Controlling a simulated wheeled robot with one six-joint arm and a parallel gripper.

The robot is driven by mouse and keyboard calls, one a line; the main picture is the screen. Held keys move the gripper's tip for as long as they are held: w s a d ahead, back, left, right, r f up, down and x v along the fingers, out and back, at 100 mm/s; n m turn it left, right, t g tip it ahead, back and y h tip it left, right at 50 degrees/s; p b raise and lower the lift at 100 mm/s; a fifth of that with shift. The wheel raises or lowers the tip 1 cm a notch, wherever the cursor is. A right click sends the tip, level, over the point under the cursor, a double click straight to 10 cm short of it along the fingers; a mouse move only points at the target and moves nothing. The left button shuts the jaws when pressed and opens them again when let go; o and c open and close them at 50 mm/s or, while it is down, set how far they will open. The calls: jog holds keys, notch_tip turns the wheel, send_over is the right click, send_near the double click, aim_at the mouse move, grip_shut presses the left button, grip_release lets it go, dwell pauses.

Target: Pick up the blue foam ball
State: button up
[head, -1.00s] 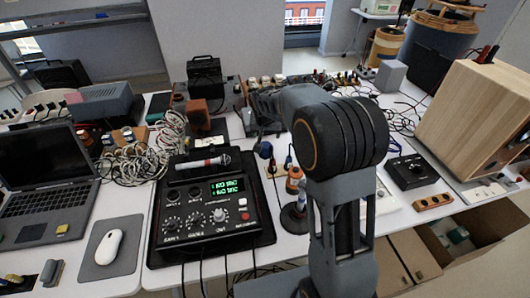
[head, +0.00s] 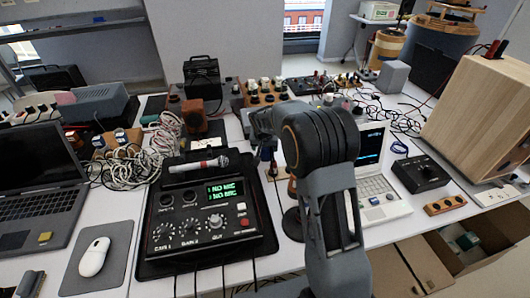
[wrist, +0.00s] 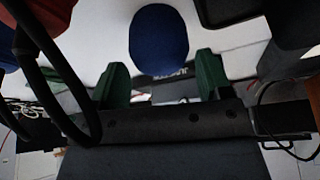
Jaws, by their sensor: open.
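The blue foam ball (wrist: 158,38) is at the top middle of the wrist view, a dark blue rounded shape over a pale surface. My gripper (wrist: 161,73) shows there as two green fingers spread apart, with nothing between them. The ball appears just beyond the fingertips, roughly centred between them; I cannot tell the exact distance. In the head view my arm reaches over the white table (head: 105,210), and its end is partly hidden behind the arm. I cannot clearly make out the ball in that view.
A black mixer (head: 205,210) with a microphone (head: 200,163) on it stands left of my arm. A white laptop (head: 375,190) and a black box (head: 420,173) are to the right. Tangled cables (head: 130,165) and a large wooden cabinet (head: 475,110) flank the area.

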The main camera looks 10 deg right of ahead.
aim_at(266, 150)
jog(key=b+x, duration=0.1)
jog(key=x, duration=0.3)
jog(key=shift+s+b, duration=0.15)
jog(key=shift+b, duration=0.15)
jog(key=shift+f, duration=0.25)
jog(key=shift+r, duration=0.1)
jog(key=c, duration=0.6)
jog(key=shift+r, duration=0.1)
